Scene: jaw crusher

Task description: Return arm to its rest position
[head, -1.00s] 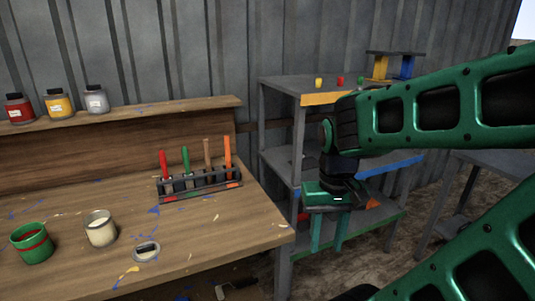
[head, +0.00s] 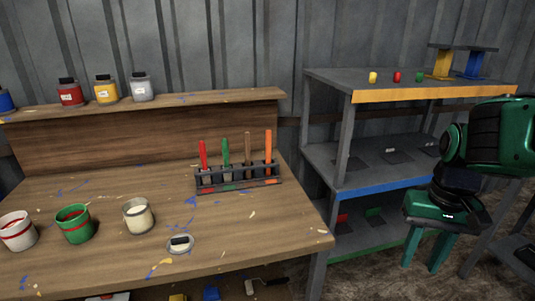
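My green and black arm (head: 497,135) comes in from the right edge of the head view, bent, with its wrist turned down. My gripper (head: 425,266) hangs at the arm's end with its two green fingers pointing down. A gap shows between the fingers and nothing is seen held in it. In the picture it is in front of the right part of the grey shelf rack (head: 344,146), apart from the wooden workbench (head: 95,274). The rest of the arm is out of view past the right edge.
The workbench holds a brush rack (head: 238,188), several open paint cups such as a green one (head: 75,226), and a small round lid (head: 181,243). Bottles stand on its back ledge. Small yellow, red and green pieces sit on the rack's top shelf. A dark table is at right.

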